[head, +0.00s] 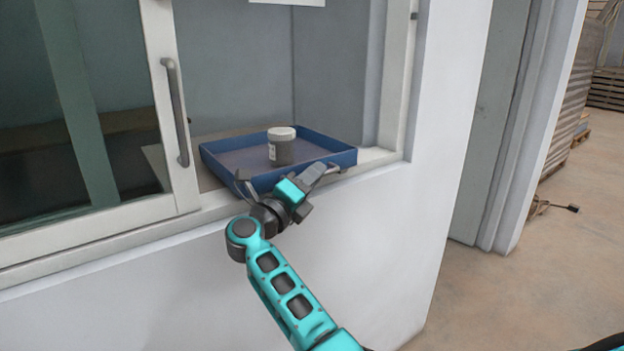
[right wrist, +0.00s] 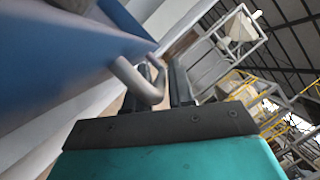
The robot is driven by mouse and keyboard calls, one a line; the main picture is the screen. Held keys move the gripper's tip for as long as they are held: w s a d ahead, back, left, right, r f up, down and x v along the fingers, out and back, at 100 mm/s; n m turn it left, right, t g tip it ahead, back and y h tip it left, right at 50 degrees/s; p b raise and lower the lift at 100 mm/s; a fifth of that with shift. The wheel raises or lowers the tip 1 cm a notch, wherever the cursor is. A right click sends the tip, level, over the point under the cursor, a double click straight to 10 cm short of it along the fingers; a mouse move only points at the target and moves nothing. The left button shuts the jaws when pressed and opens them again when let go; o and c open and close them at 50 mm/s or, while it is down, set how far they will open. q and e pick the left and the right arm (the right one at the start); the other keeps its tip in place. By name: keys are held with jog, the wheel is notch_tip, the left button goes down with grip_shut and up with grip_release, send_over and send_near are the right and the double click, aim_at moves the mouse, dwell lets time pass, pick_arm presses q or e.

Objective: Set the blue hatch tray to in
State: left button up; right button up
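The blue hatch tray (head: 225,163) rests on the sill of the window opening, its front edge near the outer wall face. It also fills the upper left of the right wrist view (right wrist: 50,60). A grey handle (head: 243,180) stands out from its front; its bent bar shows in the right wrist view (right wrist: 128,75). My right gripper (head: 277,203) is at this handle, in front of the tray. My left gripper is not in view.
A grey jar with a white lid (head: 281,147) stands upright in the tray. A sliding glass pane with a grey pull bar (head: 176,112) is left of the tray. The white window frame (head: 398,80) bounds the right side. Open floor (head: 540,290) lies right of the wall.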

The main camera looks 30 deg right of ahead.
jog(key=shift+s+a+f, duration=0.2)
jog(key=shift+a, duration=0.25)
jog(key=b+v, duration=0.1)
jog(key=v, duration=1.1)
